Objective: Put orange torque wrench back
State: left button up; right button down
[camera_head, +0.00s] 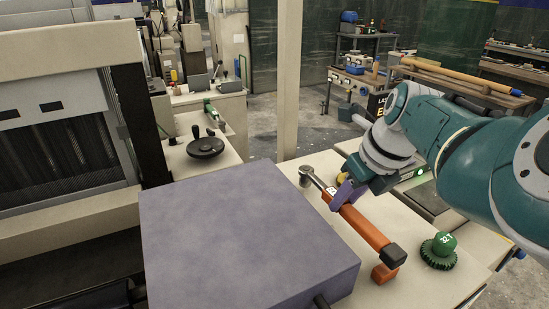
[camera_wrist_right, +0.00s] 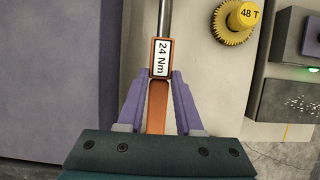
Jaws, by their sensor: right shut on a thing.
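The orange torque wrench (camera_head: 362,226) has a metal ratchet head, an orange handle and a black end cap. It lies slantwise over the cream worktop at the right. My right gripper (camera_head: 343,193) has purple fingers and is shut on the wrench near the front of its handle. My left gripper is not in view.
A green "32 T" gear (camera_head: 439,252) stands right of the handle's end. A yellow "48 T" gear (camera_wrist_right: 238,20) stands near the wrench. A large grey-purple box surface (camera_head: 245,235) lies left of the wrench. Free worktop (camera_head: 420,290) shows in front.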

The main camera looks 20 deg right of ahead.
jog(key=shift+f+b, duration=0.75)
jog(key=shift+f, duration=0.25)
grip_release()
dwell(0.5)
jog(key=shift+r, duration=0.1)
jog(key=shift+p+v, duration=2.95)
jog(key=shift+p, duration=1.3)
jog(key=shift+r, duration=0.1)
